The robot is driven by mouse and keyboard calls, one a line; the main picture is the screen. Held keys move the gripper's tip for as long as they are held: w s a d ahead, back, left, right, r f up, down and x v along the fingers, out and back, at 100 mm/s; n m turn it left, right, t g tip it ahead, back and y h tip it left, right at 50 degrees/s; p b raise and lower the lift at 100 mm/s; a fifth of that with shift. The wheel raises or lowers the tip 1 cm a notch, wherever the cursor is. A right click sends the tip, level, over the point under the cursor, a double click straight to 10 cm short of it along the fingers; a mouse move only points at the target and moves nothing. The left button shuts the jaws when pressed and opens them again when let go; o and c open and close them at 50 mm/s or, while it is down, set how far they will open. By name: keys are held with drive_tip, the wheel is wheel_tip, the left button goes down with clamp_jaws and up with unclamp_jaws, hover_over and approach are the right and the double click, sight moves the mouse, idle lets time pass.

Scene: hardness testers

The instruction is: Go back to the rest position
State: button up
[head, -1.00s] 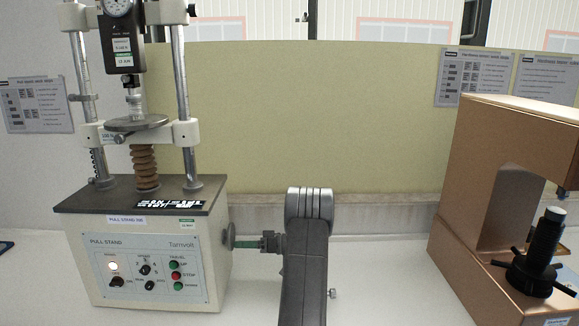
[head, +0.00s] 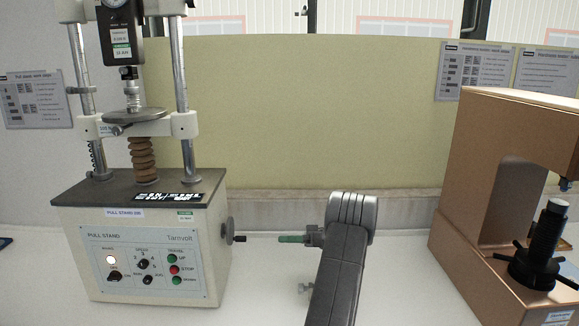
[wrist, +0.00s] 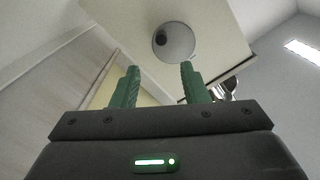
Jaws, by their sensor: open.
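My gripper (head: 291,239) shows in the head view at the end of my dark grey arm, its green fingers pointing left toward the pull stand. In the wrist view its two green fingers (wrist: 157,88) stand apart with nothing between them. The pull stand (head: 150,262) is a white box with a dark top, and a round handwheel (head: 227,231) with a small black handle sits on its right side. A clear gap separates the fingertips from the handle. In the wrist view a round grey disc (wrist: 174,41) on a pale panel lies beyond the fingers.
A copper-coloured hardness tester (head: 468,215) with a black spindle (head: 545,235) stands at the right. A yellow-green partition (head: 310,110) rises behind the white bench. The bench between pull stand and tester is clear apart from my arm.

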sight(244, 238)
drive_tip(key=a+p, duration=0.1)
drive_tip(key=a, duration=1.3)
drive_tip(key=shift+s+a+p, duration=0.1)
drive_tip(key=shift+p, duration=0.2)
drive_tip(key=shift+w+f+n+b, duration=0.2)
drive_tip(key=shift+n+b, duration=0.4)
drive_tip(key=shift+b, duration=0.1)
drive_tip(key=shift+w+r+n+b, duration=0.15)
drive_tip(key=shift+w+n+b, duration=0.1)
drive_tip(key=shift+n+b, duration=0.6)
drive_tip(key=shift+w+r+n+b, duration=0.15)
drive_tip(key=shift+r+n+b, duration=0.05)
drive_tip(key=shift+n+b, duration=0.5)
drive_tip(key=shift+w+r+n+b, duration=0.2)
drive_tip(key=shift+n+b, duration=0.35)
drive_tip(key=shift+n, duration=0.2)
drive_tip(key=shift+s+d+r, duration=0.1)
drive_tip(key=shift+d+r, duration=0.1)
